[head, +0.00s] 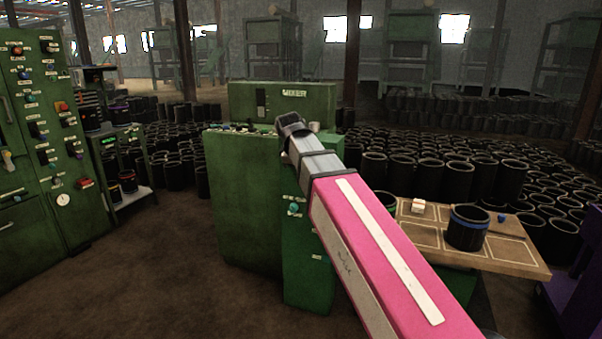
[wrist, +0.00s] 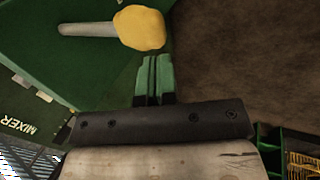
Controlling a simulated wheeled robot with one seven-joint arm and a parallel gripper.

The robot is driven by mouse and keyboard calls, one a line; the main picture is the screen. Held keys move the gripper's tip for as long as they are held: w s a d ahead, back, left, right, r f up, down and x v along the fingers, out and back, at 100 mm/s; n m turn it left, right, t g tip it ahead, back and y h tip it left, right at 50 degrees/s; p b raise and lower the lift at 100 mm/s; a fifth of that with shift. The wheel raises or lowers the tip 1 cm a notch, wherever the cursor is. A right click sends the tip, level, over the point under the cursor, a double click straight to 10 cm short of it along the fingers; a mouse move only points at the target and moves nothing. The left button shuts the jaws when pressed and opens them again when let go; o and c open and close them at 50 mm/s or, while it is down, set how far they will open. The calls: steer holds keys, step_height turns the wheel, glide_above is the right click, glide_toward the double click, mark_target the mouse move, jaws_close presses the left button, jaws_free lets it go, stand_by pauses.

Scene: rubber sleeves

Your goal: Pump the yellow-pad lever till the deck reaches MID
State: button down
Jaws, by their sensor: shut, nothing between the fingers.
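The lever's yellow pad (wrist: 140,28) shows at the top of the wrist view, on the end of a pale grey rod (wrist: 88,30) against a green machine side. My gripper (wrist: 155,62) has its two green fingers together with nothing between them. Their tips point at the pad and appear just short of it; I cannot tell whether they touch. In the head view the lever is not visible and my arm hides part of the mixer (head: 245,190). A tan board (head: 510,252), possibly the deck, stands at right. No MID mark is readable.
A black sleeve with a blue band (head: 468,235) and a small white block (head: 418,205) are on the tan board. A green control panel (head: 35,130) stands at left. Many black sleeves (head: 430,180) fill the floor behind. The brown floor (head: 150,270) at front left is clear.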

steer(key=w+d+r+g+y, duration=0.1)
steer(key=w+r+g, duration=0.3)
steer(key=r, duration=0.7)
steer(key=shift+w+d+y, duration=0.3)
steer(key=shift+w+d, duration=0.2)
step_height(320, 180, down, 14)
steer(key=shift+f, duration=0.1)
